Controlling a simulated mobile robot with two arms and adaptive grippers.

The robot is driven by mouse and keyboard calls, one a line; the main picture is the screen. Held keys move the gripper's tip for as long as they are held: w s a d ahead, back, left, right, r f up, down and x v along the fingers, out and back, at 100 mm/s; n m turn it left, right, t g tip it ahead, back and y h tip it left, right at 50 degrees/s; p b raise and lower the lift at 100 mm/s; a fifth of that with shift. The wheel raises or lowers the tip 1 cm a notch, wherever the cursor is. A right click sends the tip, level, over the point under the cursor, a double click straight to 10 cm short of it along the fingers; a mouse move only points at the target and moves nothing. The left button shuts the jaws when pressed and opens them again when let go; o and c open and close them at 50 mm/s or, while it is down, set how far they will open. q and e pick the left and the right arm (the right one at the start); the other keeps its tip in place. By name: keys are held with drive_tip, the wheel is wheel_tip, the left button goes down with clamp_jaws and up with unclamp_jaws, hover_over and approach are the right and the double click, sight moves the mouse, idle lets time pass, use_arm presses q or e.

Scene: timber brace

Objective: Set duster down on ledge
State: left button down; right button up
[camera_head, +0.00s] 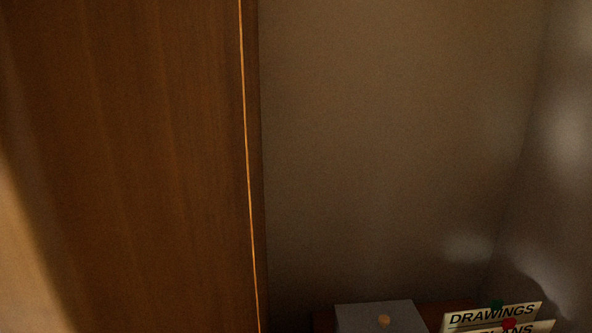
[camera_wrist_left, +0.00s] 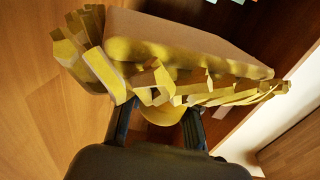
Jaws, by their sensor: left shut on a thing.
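The duster (camera_wrist_left: 190,62) fills the upper middle of the left wrist view. It has a flat tan block with yellow, chunky strips along its edges. My left gripper (camera_wrist_left: 158,122) is shut on it, with a dark finger at each side of a rounded yellow part. The duster hides what lies directly beyond it. No surface is seen touching the duster. I cannot tell for sure which surface is the ledge. Neither gripper shows in the head view, and my right gripper is in no view.
A tall wooden panel (camera_head: 130,150) fills the left of the head view, beside a bare wall (camera_head: 390,140). At the bottom, a grey box (camera_head: 370,318) with a small knob stands near cards reading DRAWINGS (camera_head: 492,315) and PLANS. Wood surfaces (camera_wrist_left: 40,120) surround the duster in the wrist view.

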use_arm(q)
drive_tip(key=s+f, duration=0.3)
drive_tip(key=s, duration=0.5)
